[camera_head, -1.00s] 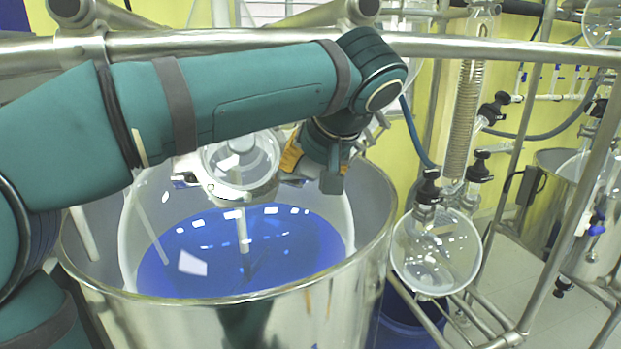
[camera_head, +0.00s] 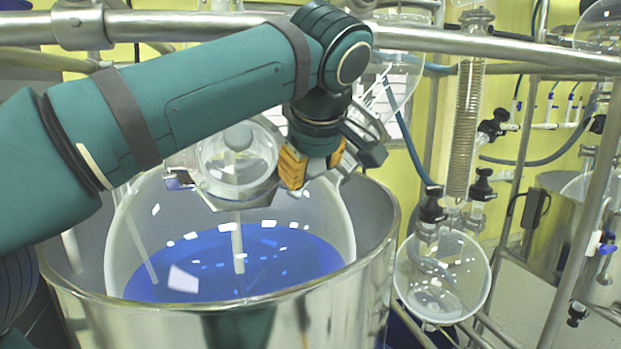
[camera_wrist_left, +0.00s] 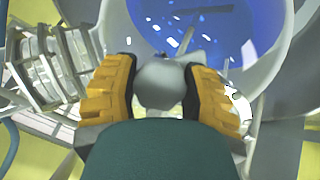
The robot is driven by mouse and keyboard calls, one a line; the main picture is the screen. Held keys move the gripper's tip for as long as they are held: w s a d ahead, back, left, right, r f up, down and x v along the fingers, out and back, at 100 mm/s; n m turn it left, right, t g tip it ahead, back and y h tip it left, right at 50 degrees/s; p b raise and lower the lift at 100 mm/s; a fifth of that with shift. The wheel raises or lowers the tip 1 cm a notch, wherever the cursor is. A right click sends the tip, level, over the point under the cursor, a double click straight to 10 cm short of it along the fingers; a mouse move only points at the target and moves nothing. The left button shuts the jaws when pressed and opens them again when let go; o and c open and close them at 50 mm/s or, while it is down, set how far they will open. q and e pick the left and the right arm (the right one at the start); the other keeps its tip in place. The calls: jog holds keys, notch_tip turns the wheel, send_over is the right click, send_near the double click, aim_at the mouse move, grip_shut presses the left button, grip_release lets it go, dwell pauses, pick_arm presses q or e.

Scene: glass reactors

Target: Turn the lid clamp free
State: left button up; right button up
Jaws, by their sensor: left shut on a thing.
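The big glass reactor vessel (camera_head: 345,225) holds blue liquid and sits inside a steel jacket. Its glass lid (camera_head: 237,162) is at the top, behind my left arm. My left gripper (camera_head: 312,166) points down at the right side of the lid, with orange finger pads. In the left wrist view, the pads of this gripper (camera_wrist_left: 163,88) are closed on the grey rounded end of the lid clamp (camera_wrist_left: 162,82). The rest of the clamp is mostly hidden by the fingers and glass. My right gripper is not in view.
A steel rail (camera_head: 430,39) runs across behind and above the vessel. A round glass flask (camera_head: 442,275) hangs to the right, under a coiled condenser (camera_head: 466,125). A blue hose (camera_head: 412,135) hangs close to the right of my left gripper.

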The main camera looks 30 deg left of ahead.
pick_arm(q)
jog(key=shift+n+b, duration=0.7)
jog(key=shift+n, duration=0.4)
jog(key=shift+t, duration=0.3)
jog(key=o, duration=1.2)
jog(key=v, duration=1.2)
